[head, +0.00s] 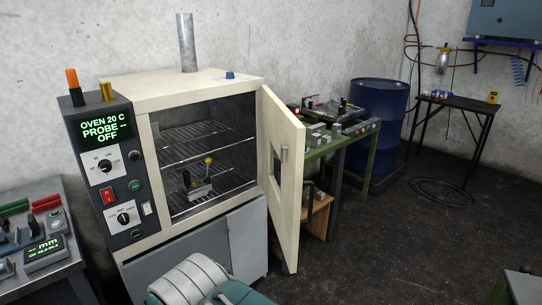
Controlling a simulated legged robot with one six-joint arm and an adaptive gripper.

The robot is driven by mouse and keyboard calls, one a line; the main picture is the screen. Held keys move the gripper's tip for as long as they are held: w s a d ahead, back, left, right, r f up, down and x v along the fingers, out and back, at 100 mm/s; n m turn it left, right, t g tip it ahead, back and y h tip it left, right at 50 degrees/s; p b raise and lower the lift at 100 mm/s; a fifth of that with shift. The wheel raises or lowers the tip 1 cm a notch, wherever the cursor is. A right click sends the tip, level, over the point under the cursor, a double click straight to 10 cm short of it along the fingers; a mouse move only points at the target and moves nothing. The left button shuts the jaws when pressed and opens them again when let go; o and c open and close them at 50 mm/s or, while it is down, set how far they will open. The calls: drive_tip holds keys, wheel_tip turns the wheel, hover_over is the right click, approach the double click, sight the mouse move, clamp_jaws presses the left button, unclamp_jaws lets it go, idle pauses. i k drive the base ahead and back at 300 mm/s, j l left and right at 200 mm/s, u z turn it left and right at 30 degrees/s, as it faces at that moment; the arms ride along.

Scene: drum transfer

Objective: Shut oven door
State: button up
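The oven (190,90) is a cream cabinet at the left with a dark chamber and wire racks. Its cream door (285,170) is hinged on the chamber's right side and stands wide open, swung out toward me. A grey handle (284,158) is on the door. A small metal fixture with a yellow knob (208,161) sits on the lower rack inside. The oven's control panel (108,165) reads "OVEN 20 C, PROBE --, OFF". My gripper is not in view.
A white ribbed and teal shape (190,279) lies low in front of the oven; I cannot tell what it is. Right of the door are a green workbench (341,145) and a blue drum (382,105). A hose coil (442,192) lies on the otherwise open dark floor (400,250).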

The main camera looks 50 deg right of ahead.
sight(279, 126)
drive_tip(key=l+u, duration=0.2)
drive_tip(key=l, duration=0.85)
drive_tip(key=k+l+u, duration=0.2)
drive_tip(key=l, duration=0.85)
drive_tip(key=l+z, duration=0.25)
drive_tip(key=l, duration=1.15)
drive_tip(key=j+u, duration=0.1)
drive_tip(key=j, duration=0.6)
drive_tip(key=k, duration=0.05)
